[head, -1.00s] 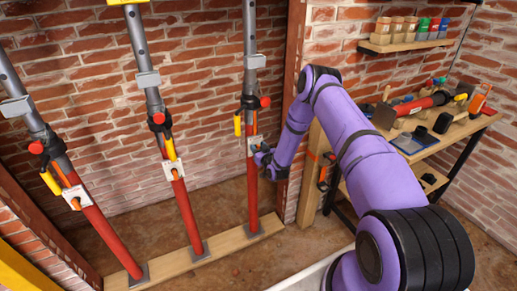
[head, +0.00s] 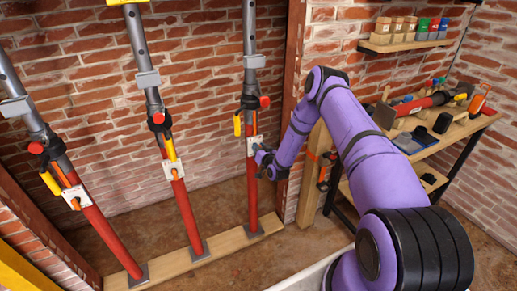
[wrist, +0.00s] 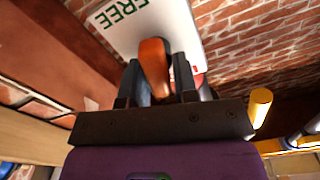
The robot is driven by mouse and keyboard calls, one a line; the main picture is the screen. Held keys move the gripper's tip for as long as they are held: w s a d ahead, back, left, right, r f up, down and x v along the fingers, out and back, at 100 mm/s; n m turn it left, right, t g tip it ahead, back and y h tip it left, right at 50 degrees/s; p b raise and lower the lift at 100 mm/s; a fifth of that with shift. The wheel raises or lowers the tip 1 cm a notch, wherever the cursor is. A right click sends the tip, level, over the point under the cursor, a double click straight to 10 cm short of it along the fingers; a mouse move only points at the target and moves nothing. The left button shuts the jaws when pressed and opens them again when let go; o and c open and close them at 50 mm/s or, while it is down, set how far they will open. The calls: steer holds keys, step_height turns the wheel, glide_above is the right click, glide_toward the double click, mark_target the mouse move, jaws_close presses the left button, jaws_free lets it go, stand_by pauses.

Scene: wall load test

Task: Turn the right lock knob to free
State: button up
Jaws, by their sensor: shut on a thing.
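The right lock knob is an orange lever (wrist: 154,62) on a white plate (wrist: 186,28) in the wrist view. Green letters reading FREE stand on the plate, up and left of the knob. A bit of red shows at the plate's lower right. My gripper (wrist: 157,88) has a dark finger on each side of the knob and is shut on it. In the head view the white plate (head: 254,145) is on the right red and grey prop (head: 252,195), with my gripper (head: 263,158) at its right side. The knob is hidden there.
The middle prop (head: 187,215) and left prop (head: 108,237) stand to the left, with similar plates and orange knobs. All rest on a wooden plank (head: 225,243). A wooden post (head: 312,175) and a tool-laden workbench (head: 455,135) are at right. A yellow handle (wrist: 260,106) shows beside my gripper.

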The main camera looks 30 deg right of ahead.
steer(key=m, duration=0.3)
steer(key=shift+d+f, duration=0.1)
steer(key=shift+d, duration=0.1)
steer(key=m, duration=0.4)
steer(key=shift+d+f, duration=0.15)
steer(key=m, duration=0.4)
steer(key=shift+d+f, duration=0.1)
steer(key=shift+f, duration=0.1)
steer(key=shift+f+m, duration=0.2)
steer(key=shift+m, duration=1.6)
steer(key=o, duration=0.8)
steer(key=shift+c, duration=0.2)
steer(key=s, duration=1.1)
steer(key=shift+w, duration=0.1)
